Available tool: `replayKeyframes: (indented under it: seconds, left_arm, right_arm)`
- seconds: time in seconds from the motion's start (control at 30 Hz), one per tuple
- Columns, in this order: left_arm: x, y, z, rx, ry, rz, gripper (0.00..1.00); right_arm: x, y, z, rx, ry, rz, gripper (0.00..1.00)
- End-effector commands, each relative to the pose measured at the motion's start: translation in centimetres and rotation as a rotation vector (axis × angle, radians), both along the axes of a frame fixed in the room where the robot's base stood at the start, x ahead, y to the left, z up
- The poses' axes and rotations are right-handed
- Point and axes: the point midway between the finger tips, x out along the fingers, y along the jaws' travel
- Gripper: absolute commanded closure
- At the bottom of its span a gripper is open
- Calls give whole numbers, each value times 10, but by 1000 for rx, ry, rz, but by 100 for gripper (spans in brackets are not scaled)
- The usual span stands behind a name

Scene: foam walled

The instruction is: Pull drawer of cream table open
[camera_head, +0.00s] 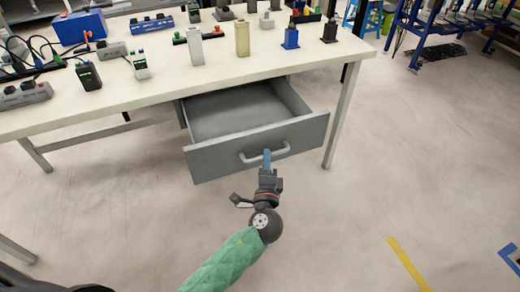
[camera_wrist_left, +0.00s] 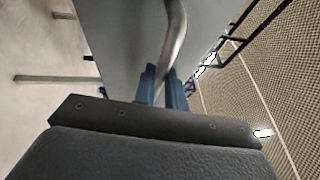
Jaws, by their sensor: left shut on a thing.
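The cream table (camera_head: 150,92) stands across the head view. Its grey drawer (camera_head: 257,148) hangs under the right part of the tabletop and is pulled out, with its empty inside showing. A curved metal handle (camera_head: 279,155) is on the drawer front. My left gripper (camera_head: 267,158) is at the handle, its blue fingers shut on the bar. In the left wrist view the fingers (camera_wrist_left: 164,85) are on both sides of the handle (camera_wrist_left: 175,45), with the grey drawer front (camera_wrist_left: 130,40) behind. My right gripper is not in view.
Several small devices, such as a beige block (camera_head: 242,38) and a blue box (camera_head: 80,27), stand on the tabletop. A table leg (camera_head: 343,115) is right of the drawer. A blue rack (camera_head: 440,25) stands at the back right. The floor in front and to the right is clear.

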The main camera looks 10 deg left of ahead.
Motion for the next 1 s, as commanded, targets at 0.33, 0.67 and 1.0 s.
replayKeyframes:
  seconds: [0.33, 0.67, 1.0]
  left_arm:
    - [-9, -5, -1, 1, 1, 1, 100]
    - [-8, -5, -1, 1, 1, 0, 66]
    - [-13, -7, -2, 0, 1, 0, 66]
  right_arm:
    - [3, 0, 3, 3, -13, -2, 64]
    - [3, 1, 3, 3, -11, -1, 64]
    - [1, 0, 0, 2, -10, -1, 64]
